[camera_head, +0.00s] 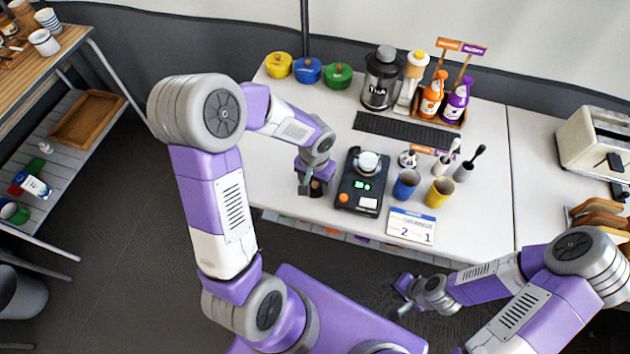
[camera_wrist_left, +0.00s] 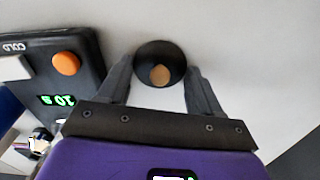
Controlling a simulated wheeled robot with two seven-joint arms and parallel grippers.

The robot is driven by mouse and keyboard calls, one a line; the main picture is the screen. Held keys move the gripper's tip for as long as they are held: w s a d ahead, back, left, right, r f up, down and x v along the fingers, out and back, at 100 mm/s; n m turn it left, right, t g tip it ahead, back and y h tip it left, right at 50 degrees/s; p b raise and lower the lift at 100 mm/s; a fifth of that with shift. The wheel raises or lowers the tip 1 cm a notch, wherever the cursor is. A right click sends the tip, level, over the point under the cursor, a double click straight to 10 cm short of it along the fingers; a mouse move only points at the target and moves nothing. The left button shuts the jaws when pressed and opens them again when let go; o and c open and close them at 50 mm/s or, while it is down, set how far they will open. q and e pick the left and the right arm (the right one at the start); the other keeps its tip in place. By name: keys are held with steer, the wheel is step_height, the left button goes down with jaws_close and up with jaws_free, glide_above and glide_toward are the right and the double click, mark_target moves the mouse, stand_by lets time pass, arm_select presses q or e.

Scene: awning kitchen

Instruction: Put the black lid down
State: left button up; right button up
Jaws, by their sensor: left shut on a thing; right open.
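The black lid (camera_wrist_left: 147,53) is a round dark piece with an orange-brown knob in its middle. My left gripper (camera_wrist_left: 160,85) is shut on it, with one finger on each side. In the head view my left gripper (camera_head: 310,186) is over the white table, left of the black scale; the lid is mostly hidden there. The lid is over or on bare table; I cannot tell whether it touches. My right gripper (camera_head: 404,296) is open and empty, low in front of the table.
The black scale (camera_head: 349,198) stands close right of my left gripper, with a small vessel (camera_head: 369,163) on it. Blue (camera_head: 405,185) and yellow (camera_head: 439,193) cups and a calendar card (camera_head: 411,226) are further right. Yellow, blue and green lidded pots stand behind. The table to the left is clear.

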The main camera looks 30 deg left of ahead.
mark_target(315, 184)
arm_select(q)
steer(key=o, duration=1)
steer(key=shift+f, duration=0.1)
steer(key=shift+r+p, duration=0.25)
steer(key=shift+p, duration=0.05)
step_height(315, 184, up, 12)
steer(key=p, duration=0.4)
